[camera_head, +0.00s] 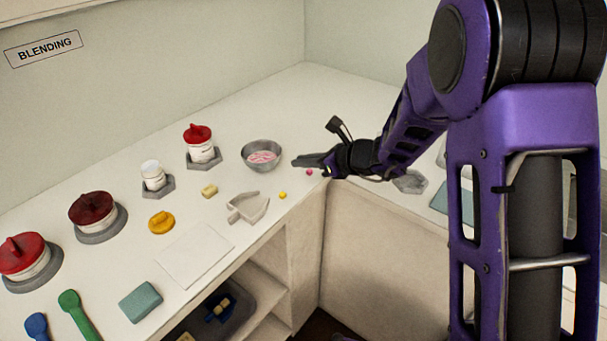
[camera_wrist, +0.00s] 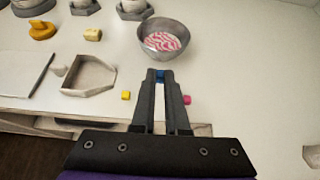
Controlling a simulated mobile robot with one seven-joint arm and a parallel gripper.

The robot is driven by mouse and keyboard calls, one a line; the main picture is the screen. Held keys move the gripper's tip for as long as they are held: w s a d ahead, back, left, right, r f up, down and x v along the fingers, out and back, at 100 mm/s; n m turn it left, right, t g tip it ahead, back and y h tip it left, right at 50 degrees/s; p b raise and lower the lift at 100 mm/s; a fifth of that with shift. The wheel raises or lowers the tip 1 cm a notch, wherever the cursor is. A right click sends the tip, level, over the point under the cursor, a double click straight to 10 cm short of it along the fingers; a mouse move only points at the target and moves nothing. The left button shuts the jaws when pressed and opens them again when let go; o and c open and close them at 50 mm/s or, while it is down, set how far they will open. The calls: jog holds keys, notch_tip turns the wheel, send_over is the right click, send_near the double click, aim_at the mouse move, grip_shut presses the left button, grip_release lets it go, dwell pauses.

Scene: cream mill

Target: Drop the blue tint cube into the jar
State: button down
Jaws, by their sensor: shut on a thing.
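My gripper (camera_head: 308,161) reaches out over the counter beside a grey bowl. In the wrist view my gripper (camera_wrist: 160,78) is shut on a small blue tint cube (camera_wrist: 160,75) between its fingertips, just on the near side of the bowl. The cube cannot be made out in the head view. A small white jar (camera_head: 153,172) stands on a grey hexagonal base, left of the bowl and apart from my gripper. It may be the task's jar; its top looks pale, and I cannot tell whether it is open.
The bowl (camera_head: 262,155) holds pink-and-white stuff. A pink cube (camera_head: 309,172) and a yellow cube (camera_head: 282,195) lie near the counter edge. A red-lidded jar (camera_head: 200,150), yellow lid (camera_head: 161,222), yellow block (camera_head: 209,191) and pale open tray (camera_head: 248,207) are nearby.

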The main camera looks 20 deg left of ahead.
jog(key=shift+r, duration=1.65)
